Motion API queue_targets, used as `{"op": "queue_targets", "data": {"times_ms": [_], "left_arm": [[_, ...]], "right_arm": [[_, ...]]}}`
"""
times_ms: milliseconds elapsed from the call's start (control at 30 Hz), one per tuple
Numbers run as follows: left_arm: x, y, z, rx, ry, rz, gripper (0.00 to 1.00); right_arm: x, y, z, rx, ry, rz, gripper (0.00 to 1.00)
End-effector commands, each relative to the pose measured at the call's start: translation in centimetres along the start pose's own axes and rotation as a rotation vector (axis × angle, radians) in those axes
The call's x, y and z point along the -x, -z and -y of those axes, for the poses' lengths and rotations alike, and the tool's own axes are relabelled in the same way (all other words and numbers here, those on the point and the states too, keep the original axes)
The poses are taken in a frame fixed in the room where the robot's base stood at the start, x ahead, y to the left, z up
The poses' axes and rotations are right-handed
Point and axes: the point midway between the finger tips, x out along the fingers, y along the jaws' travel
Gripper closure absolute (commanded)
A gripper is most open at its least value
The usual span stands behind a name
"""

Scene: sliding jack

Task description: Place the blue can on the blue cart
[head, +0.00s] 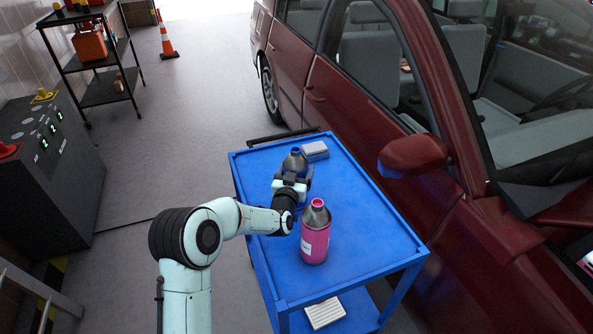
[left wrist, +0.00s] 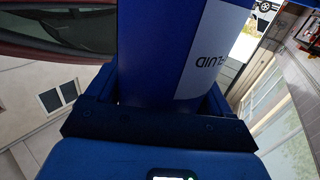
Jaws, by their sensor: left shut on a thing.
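In the left wrist view the can's blue side and white label (left wrist: 202,65) fill the space between the fingers (left wrist: 160,95). My right gripper is not in view.
A pink can (head: 316,232) stands on the cart nearer me, beside my left wrist. A dark red car (head: 400,110) is close along the cart's right side. The cart's right half is clear.

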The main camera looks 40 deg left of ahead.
Motion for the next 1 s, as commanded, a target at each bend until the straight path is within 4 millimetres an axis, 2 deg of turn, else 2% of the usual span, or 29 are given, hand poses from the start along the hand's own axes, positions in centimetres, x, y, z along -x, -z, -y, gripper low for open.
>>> {"op": "queue_targets", "data": {"times_ms": [67,100,133,467,800,1000], "left_arm": [[0.0,-0.2,0.0,0.000,0.000,-0.003,0.77],[0.0,-0.3,0.0,0.000,0.000,0.001,0.05],[0.0,-0.2,0.0,0.000,0.000,0.001,0.00],[0.0,0.2,0.0,0.000,0.000,0.001,0.00],[5.3,0.0,0.0,-0.002,0.000,0.002,0.00],[7.2,0.0,0.0,0.000,0.000,0.002,0.00]], "right_arm": [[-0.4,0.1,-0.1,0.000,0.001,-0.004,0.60],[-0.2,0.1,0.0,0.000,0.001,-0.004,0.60],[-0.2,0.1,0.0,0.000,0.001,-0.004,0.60],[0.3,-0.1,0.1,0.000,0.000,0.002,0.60],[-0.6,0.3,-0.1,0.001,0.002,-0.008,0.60],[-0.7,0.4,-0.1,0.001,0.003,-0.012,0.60]]}}
